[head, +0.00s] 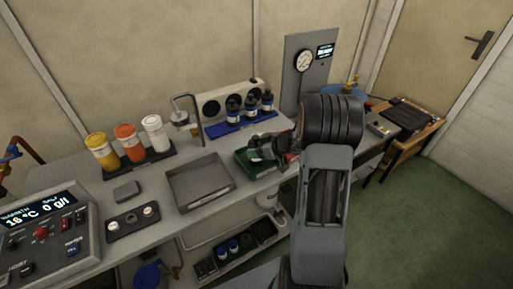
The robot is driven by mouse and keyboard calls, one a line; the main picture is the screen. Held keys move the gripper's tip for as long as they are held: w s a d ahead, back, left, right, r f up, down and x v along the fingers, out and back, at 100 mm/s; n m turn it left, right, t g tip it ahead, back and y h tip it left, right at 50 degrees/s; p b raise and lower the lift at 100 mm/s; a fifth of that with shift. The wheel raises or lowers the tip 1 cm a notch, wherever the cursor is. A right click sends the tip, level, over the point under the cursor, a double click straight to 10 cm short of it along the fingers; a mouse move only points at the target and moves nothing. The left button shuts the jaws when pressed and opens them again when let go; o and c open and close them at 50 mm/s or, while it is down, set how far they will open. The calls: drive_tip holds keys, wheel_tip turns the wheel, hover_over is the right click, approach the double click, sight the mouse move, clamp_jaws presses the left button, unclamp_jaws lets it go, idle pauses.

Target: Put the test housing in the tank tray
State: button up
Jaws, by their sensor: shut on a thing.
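My gripper (265,148) is at the right part of the bench, over a small green tray (243,166). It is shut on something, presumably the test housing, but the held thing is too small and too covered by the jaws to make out. I cannot tell whether it touches the green tray. No label shows which tray is the tank tray. A blue tray (221,130) behind holds several dark bottle-like things with white bands. My arm hides the bench to the right of the gripper.
An empty grey basin (200,184) lies left of the green tray. Yellow, orange and white jars (128,143) stand at the back left, near a thin tap (188,103). A gauge panel (304,75) stands behind. A control console (45,238) is at the left.

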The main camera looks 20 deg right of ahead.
drive_tip(key=shift+f, duration=0.1)
drive_tip(key=o, duration=1.3)
